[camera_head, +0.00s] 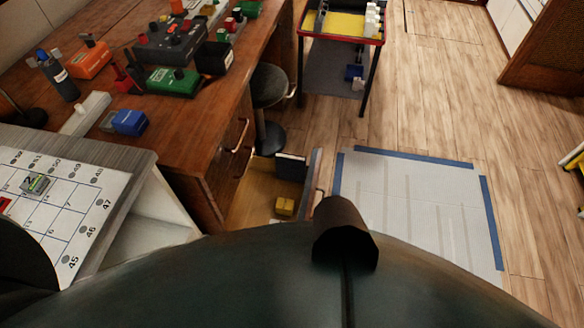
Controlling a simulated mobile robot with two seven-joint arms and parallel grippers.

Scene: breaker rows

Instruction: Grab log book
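No object is plainly marked as a log book. A dark, flat, book-like thing (290,167) with a pale edge stands tilted in the open lower drawer (254,190) of the wooden desk; I cannot tell whether it is the log book. A small yellow block (284,206) lies nearer in the same drawer. Neither gripper is visible. Large dark parts, which seem to be my own body, fill the bottom of the view and hide what is below.
The wooden desk (200,120) carries several coloured electrical boxes. A numbered board (60,200) lies at left. A round stool (269,86) stands beside the desk. A taped pale mat (410,205) lies on clear wood floor, with a cart (342,40) beyond.

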